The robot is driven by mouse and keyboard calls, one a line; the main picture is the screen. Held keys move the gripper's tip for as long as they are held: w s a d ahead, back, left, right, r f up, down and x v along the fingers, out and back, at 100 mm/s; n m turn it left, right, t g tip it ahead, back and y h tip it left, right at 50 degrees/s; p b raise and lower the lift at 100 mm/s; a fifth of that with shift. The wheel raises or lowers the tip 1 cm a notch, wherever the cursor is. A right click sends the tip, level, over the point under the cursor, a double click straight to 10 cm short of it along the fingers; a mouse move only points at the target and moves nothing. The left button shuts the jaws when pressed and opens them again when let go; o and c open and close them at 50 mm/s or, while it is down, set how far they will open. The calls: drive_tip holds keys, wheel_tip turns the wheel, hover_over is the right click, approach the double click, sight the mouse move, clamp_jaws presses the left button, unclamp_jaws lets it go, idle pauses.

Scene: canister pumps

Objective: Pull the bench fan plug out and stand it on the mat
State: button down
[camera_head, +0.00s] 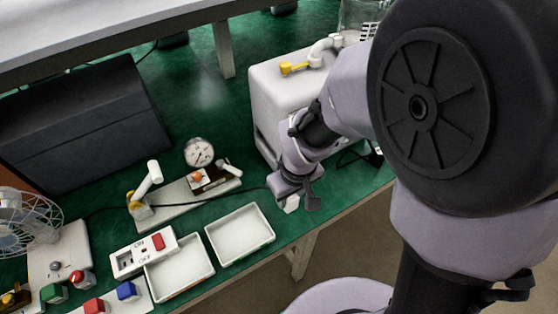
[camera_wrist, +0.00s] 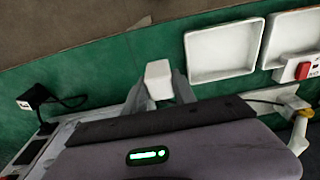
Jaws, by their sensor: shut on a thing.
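My gripper (camera_head: 298,196) is shut on a small white block, which I take to be the plug (camera_wrist: 158,80). In the wrist view the block sits between my two fingers (camera_wrist: 158,92). In the head view only a pale bit of it (camera_head: 291,204) shows below my gripper, near the bench's front edge. A dark cord (camera_head: 200,200) runs across the bench to my gripper; its end is hidden. The bench fan (camera_head: 28,222) stands at the far left. I cannot make out a separate mat on the green bench top (camera_head: 205,75).
Two white trays, one nearer (camera_head: 240,233) and one farther left (camera_head: 180,268), lie left of my gripper. An ON/OFF switch box (camera_head: 143,250) is beside them. A white pump housing (camera_head: 280,95) stands behind my arm. A gauge board (camera_head: 170,205) is at middle left.

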wheel_tip(320, 180, down, 8)
drive_tip(key=b, duration=0.6)
drive_tip(key=c, duration=0.9)
unclamp_jaws()
